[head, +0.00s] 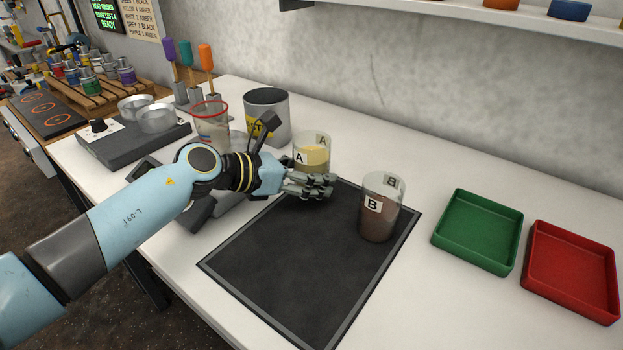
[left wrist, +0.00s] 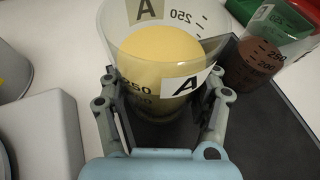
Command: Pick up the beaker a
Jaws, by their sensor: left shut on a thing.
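Beaker A (head: 312,152) is a clear beaker with yellow contents and A labels. It stands upright at the back edge of the dark mat (head: 300,270); I cannot tell whether its base touches. My left gripper (head: 318,186) is shut on it, partly hiding its lower part. In the left wrist view beaker A (left wrist: 160,62) sits between the two fingers of the gripper (left wrist: 165,110). Beaker B (head: 380,210), with brown contents, stands on the mat to the right; it also shows in the left wrist view (left wrist: 262,60). My right gripper is not in view.
A green tray (head: 478,230) and a red tray (head: 570,270) lie to the right. A grey can (head: 267,112) and a red-rimmed clear container (head: 211,125) stand behind my left arm. The front of the mat is clear.

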